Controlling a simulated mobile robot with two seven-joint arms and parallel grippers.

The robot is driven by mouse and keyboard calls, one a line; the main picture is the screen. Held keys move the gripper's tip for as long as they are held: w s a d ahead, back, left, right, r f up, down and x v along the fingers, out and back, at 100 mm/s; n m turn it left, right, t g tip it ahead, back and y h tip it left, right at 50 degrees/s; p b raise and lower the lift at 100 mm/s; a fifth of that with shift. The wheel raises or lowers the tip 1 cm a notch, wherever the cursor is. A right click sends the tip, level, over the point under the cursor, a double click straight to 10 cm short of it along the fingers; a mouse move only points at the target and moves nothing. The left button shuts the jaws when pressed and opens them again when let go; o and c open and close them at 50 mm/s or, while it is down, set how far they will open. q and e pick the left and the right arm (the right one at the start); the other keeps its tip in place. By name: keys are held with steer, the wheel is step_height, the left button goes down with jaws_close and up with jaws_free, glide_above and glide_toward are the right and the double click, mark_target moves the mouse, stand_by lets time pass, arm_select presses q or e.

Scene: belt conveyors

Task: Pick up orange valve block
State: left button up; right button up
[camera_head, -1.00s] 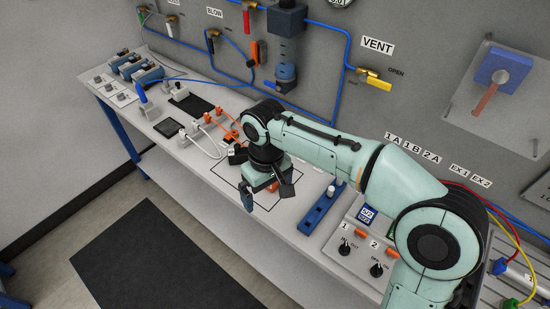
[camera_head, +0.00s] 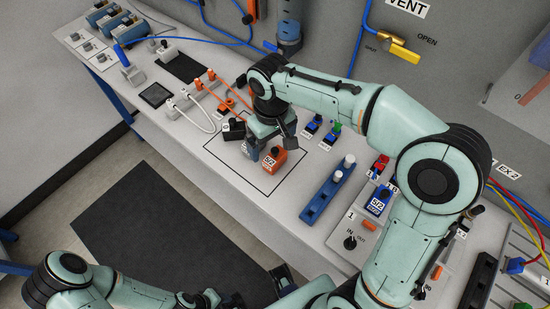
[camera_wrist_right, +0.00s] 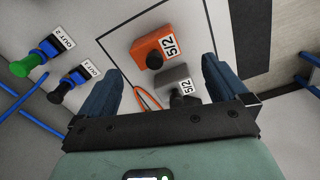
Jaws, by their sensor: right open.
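The orange valve block (camera_head: 269,165), with a black knob and a white 5/2 label, sits on the bench inside a black outlined rectangle. It also shows in the right wrist view (camera_wrist_right: 150,49), beyond the fingertips. My right gripper (camera_head: 268,148) is open and empty, low over the bench beside the orange block. In the wrist view its two blue fingers (camera_wrist_right: 161,68) stand wide apart, with a grey 5/2 block (camera_wrist_right: 174,80) showing between them. My left arm shows at the bottom of the head view; its jaws are not clear.
A dark block (camera_head: 233,128) stands left of my right gripper. A blue rail (camera_head: 327,190) with white pegs lies to the right, then a panel with knobs (camera_head: 350,242). Orange and white cables (camera_head: 200,115) lie behind left. Two fittings labelled OUT (camera_wrist_right: 48,58) show in the wrist view.

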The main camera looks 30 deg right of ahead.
mark_target(275, 157)
steer(key=shift+f, duration=0.95)
steer(key=shift+s+d+f+b, duration=0.1)
steer(key=shift+d+f+b, duration=0.1)
steer(key=shift+f, duration=1.15)
steer(key=shift+s+d+f+b, duration=0.1)
steer(key=shift+f+b, duration=0.05)
steer(key=shift+f, duration=1.15)
steer(key=shift+w, duration=0.1)
steer(key=c, duration=1.1)
